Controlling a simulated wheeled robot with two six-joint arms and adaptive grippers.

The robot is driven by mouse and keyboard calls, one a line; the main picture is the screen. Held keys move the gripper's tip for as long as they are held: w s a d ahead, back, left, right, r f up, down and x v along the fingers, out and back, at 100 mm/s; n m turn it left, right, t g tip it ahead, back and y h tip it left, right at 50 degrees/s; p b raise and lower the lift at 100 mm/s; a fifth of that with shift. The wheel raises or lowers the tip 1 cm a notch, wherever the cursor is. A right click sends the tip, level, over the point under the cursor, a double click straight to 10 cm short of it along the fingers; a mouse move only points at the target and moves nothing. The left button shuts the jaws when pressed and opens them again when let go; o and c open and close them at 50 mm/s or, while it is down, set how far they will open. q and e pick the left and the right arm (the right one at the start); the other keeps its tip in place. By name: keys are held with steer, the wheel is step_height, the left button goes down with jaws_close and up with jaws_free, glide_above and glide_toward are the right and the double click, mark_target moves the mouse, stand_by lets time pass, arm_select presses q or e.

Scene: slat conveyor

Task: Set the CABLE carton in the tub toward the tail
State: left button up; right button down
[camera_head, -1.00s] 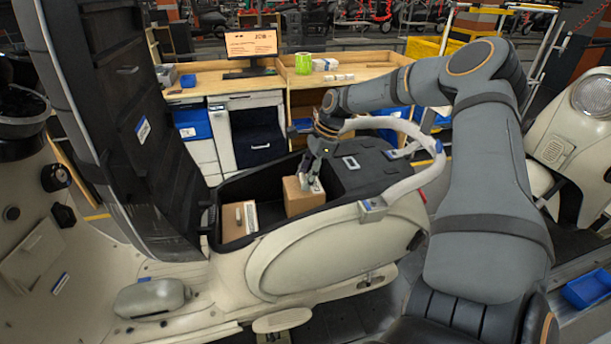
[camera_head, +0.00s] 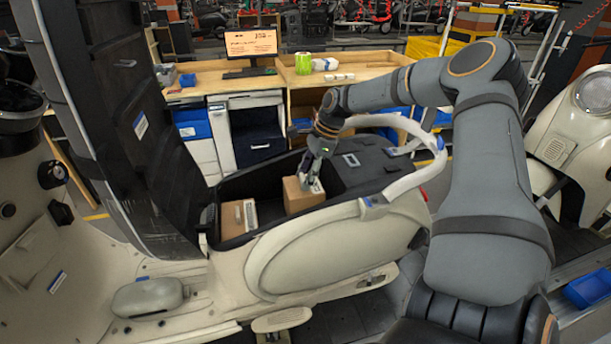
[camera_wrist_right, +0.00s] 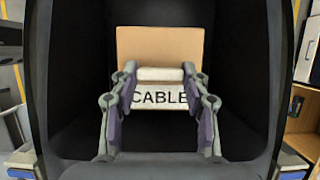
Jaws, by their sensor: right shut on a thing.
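The CABLE carton (camera_head: 302,198) is a brown box with a white label. The label reads CABLE in the right wrist view (camera_wrist_right: 160,97). My right gripper (camera_head: 311,180) is shut on this carton from above. The carton is in the opening of the dark tub (camera_head: 262,184) under the cream scooter's raised seat, at the tail end. Dark tub walls surround it in the wrist view. I cannot tell whether its base touches the tub floor. My left gripper is not in view.
Another brown carton (camera_head: 238,217) with a white label lies in the tub toward the front. The raised seat (camera_head: 128,110) stands at left. A pale grab rail (camera_head: 412,184) curves around the tail. A workbench (camera_head: 350,72) with a monitor (camera_head: 251,46) stands behind.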

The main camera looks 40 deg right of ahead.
steer(key=shift+f, duration=0.25)
steer(key=c, duration=0.6)
jaws_free()
steer(key=v, duration=1.2)
steer(key=shift+d, duration=0.1)
